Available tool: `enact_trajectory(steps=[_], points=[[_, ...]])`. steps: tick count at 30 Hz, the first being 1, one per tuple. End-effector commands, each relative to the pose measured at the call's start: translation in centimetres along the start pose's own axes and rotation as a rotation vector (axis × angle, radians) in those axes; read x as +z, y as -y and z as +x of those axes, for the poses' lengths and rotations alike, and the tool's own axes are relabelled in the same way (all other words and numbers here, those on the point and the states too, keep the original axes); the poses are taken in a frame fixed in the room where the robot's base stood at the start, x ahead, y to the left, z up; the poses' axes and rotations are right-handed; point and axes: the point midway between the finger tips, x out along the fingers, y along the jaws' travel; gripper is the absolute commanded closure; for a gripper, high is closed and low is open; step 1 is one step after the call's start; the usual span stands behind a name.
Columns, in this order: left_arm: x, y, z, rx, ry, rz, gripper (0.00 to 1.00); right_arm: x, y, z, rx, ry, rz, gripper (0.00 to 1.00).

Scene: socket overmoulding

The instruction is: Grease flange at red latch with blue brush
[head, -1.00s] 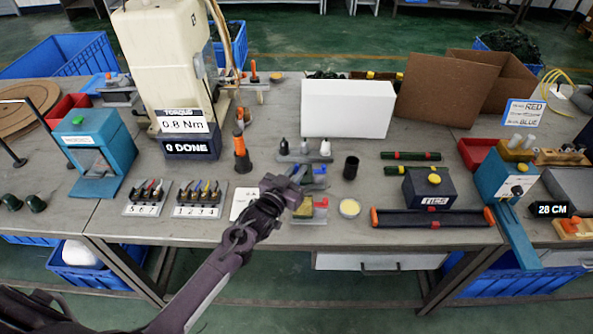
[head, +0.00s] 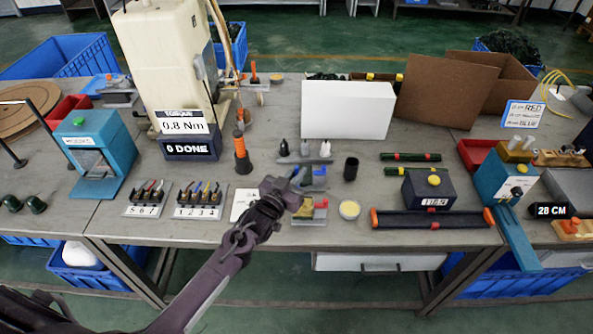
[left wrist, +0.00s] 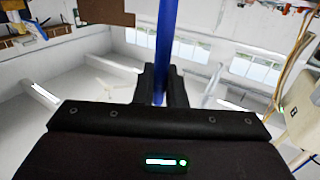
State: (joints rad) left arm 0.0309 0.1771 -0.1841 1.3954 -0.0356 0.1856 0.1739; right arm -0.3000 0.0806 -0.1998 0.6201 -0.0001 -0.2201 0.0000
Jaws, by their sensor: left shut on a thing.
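My left gripper (head: 292,190) is over the front middle of the table, close beside a small fixture. In the left wrist view, my left gripper (left wrist: 162,88) is shut on the blue brush (left wrist: 165,40), whose blue handle runs up between the fingers. The brush tip is hidden in both views. The fixture has a small red latch (head: 321,204) and an olive-yellow block (head: 303,213) on a grey base. The flange itself is too small to make out, and contact with the brush cannot be told. My right gripper is out of view.
A round tin (head: 349,209) and a black cup (head: 351,168) stand to the right. Numbered racks (head: 200,212) of coloured-handled tools stand to the left. A blue stand (head: 314,175) and a tray of small bottles (head: 304,158) are behind. A dark long tray (head: 432,219) lies further right.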

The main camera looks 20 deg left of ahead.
Motion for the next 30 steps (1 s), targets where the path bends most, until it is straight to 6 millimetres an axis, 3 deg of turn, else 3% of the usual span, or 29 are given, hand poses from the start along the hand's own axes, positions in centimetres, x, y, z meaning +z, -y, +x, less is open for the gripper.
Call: enact_trajectory(steps=[13,30], points=[[0.1,0.8,1.5,0.0,0.003,0.001,1.0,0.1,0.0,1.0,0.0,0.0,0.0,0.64],[-0.1,0.0,-0.1,0.0,0.002,0.0,1.0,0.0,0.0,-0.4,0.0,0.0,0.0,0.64]])
